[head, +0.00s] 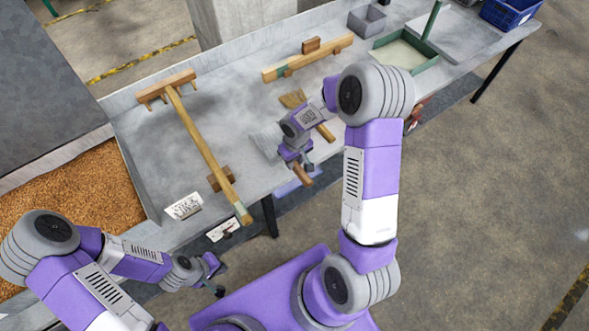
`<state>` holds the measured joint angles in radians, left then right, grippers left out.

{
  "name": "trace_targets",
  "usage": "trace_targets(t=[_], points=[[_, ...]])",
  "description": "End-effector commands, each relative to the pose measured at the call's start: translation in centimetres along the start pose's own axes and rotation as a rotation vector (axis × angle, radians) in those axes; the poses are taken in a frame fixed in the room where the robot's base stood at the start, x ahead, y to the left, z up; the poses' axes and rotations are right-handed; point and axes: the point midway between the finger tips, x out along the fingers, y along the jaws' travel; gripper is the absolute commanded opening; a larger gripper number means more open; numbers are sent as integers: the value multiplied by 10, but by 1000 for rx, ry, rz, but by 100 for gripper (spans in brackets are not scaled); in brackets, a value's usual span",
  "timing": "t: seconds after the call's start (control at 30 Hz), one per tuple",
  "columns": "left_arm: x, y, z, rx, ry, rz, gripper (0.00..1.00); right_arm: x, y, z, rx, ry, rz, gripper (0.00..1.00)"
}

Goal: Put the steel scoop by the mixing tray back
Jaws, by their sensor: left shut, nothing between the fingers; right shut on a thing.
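The steel scoop (267,138) has a grey pan and a wooden handle (302,174). My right gripper (297,160) is shut on the scoop near where the handle meets the pan, over the front part of the grey table. The gripper hides part of the scoop, and I cannot tell whether it touches the table. A green-rimmed tray (432,63) with pale contents, possibly the mixing tray, stands at the back right, partly behind my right arm. My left gripper (216,279) is shut and empty, low in front of the table.
A straw brush (292,98) lies just behind the scoop. A long wooden rake (200,139) lies to the left, near a white card (184,206). A wooden bar (308,58), a grey box (367,20) and a blue crate (511,12) are further back. Brown grain (80,195) fills the left.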

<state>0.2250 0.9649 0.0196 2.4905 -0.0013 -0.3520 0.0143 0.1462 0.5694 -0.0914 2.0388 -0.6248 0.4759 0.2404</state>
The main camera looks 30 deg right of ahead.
Motion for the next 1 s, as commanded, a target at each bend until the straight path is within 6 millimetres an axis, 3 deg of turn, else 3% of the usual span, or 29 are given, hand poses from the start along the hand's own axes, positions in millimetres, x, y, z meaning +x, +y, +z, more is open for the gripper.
trace_targets(t=[0.37,0.73,1.0], points=[[14,-5,-1,1,1,0,0,17,0,0,0,2,0,0],[37,-14,-2,0,0,0,0,47,0,2,0,2,0,0],[40,-15,-2,0,0,0,0,50,0,2,-1,2,0,0]])
